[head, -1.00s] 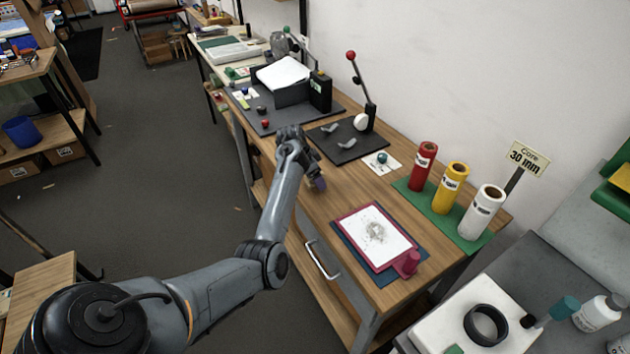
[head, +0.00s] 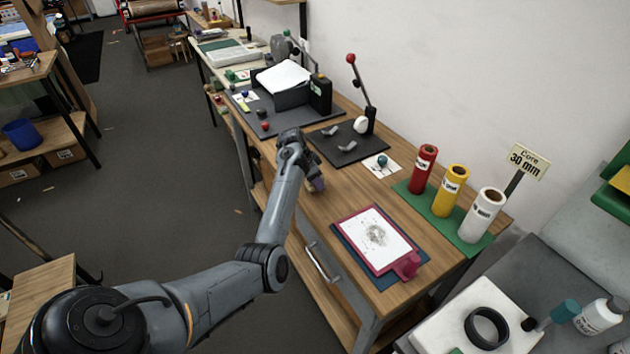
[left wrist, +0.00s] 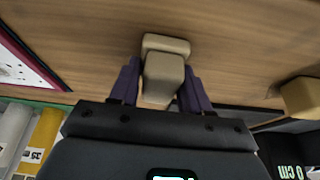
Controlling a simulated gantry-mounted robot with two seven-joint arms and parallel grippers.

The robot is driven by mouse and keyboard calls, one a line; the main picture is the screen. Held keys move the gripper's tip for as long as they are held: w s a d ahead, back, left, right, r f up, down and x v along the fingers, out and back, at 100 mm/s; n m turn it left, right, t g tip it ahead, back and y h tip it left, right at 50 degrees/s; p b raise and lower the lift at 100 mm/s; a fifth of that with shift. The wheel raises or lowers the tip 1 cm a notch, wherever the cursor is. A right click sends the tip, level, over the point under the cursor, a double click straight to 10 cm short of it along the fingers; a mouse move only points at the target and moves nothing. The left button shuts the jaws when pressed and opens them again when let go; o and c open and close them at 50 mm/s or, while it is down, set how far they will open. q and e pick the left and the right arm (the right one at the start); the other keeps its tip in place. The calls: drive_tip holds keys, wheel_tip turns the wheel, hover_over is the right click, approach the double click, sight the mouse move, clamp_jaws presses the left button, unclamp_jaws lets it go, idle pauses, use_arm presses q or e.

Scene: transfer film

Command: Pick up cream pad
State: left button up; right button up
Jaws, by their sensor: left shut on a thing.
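The cream pad (left wrist: 163,72) sits between the purple fingers of my left gripper (left wrist: 160,92) in the left wrist view. The fingers are shut on its sides. It looks like a rounded block with a wider cream part behind it, close to the wooden bench top (left wrist: 95,35). I cannot tell whether it touches the wood. In the head view my left gripper (head: 316,184) is at the bench's front edge, left of the pink clipboard; the pad is hard to make out there. My right gripper is not in view.
The pink clipboard (head: 352,214) with a white sheet lies on a dark mat. Red (head: 423,168), yellow (head: 451,190) and white (head: 481,215) rolls stand on a green mat. A dark plate (head: 333,148) with a lever lies beyond. A tan block (left wrist: 302,97) shows at the wrist view's right.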

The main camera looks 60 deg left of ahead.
use_arm(q)
drive_tip(key=shift+r, duration=0.5)
wheel_tip(320, 180, up, 3)
drive_tip(key=shift+r+p, duration=0.1)
drive_tip(key=shift+p, duration=0.2)
drive_tip(key=w+d+r, duration=0.2)
drive_tip(key=d+r, duration=0.1)
drive_tip(key=d, duration=0.2)
drive_tip(key=w+d+r+p, duration=0.1)
drive_tip(key=w+d+r, duration=0.1)
drive_tip(key=d, duration=0.3)
drive_tip(key=shift+w+d+r, duration=0.3)
drive_tip(key=shift+w+r, duration=0.1)
drive_tip(key=shift+r, duration=0.5)
drive_tip(key=o, duration=0.5)
drive_tip(key=c, duration=0.4)
drive_tip(key=shift+o, duration=0.2)
drive_tip(key=shift+a, duration=0.1)
